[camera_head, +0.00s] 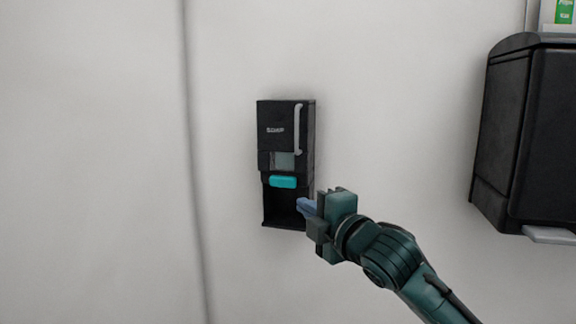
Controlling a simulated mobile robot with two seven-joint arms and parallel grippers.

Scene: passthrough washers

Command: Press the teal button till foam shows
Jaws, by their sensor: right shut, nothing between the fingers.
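A black soap dispenser (278,135) is fixed to the white wall near the middle of the head view. The teal button (283,181) sits on its front, below a small window (281,161). My right gripper (304,206) is shut and empty, with its bluish fingertips just below and to the right of the teal button. A gap shows between the fingertips and the button, though the depth between them is hard to tell. The gripper covers the lower right of the dispenser's open recess (279,206). No foam shows in the visible part. My left gripper is not in view.
A large black wall unit (534,135) juts out at the right, with a pale piece (549,235) below it and a green-and-white sign (563,13) above. A vertical seam (191,130) runs down the wall on the left. The wall around the dispenser is bare.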

